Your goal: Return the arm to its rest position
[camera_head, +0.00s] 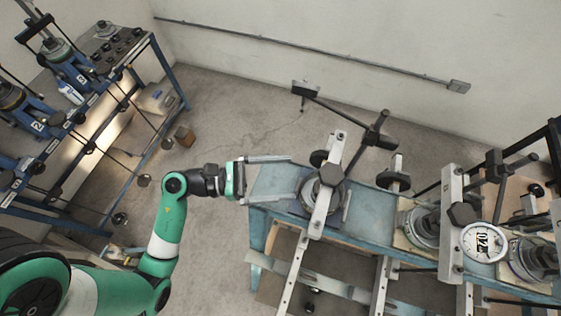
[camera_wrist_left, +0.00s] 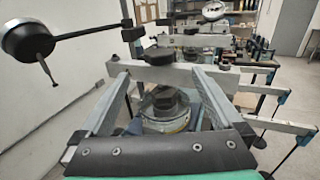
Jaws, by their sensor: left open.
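My left arm (camera_head: 172,215), green, white and black, comes in from the lower left. My left gripper (camera_head: 293,177) is open and empty at the left end of a blue lever-frame table. Its two grey fingers also show in the left wrist view (camera_wrist_left: 158,72), spread apart. Just beyond the fingertips is a round metal cell (camera_head: 316,193) under a metal crossbar (camera_head: 326,185). In the wrist view, the cell (camera_wrist_left: 165,121) appears between the fingers, with the crossbar (camera_wrist_left: 220,68) behind them. Whether the fingers touch it, I cannot tell. My right gripper is out of view.
The blue table (camera_head: 370,212) carries more lever frames, hanging bars and a dial gauge (camera_head: 484,242) on the right. Another blue bench (camera_head: 165,70) with frames stands at the left. Open concrete floor (camera_head: 225,110) lies between them, below the back wall.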

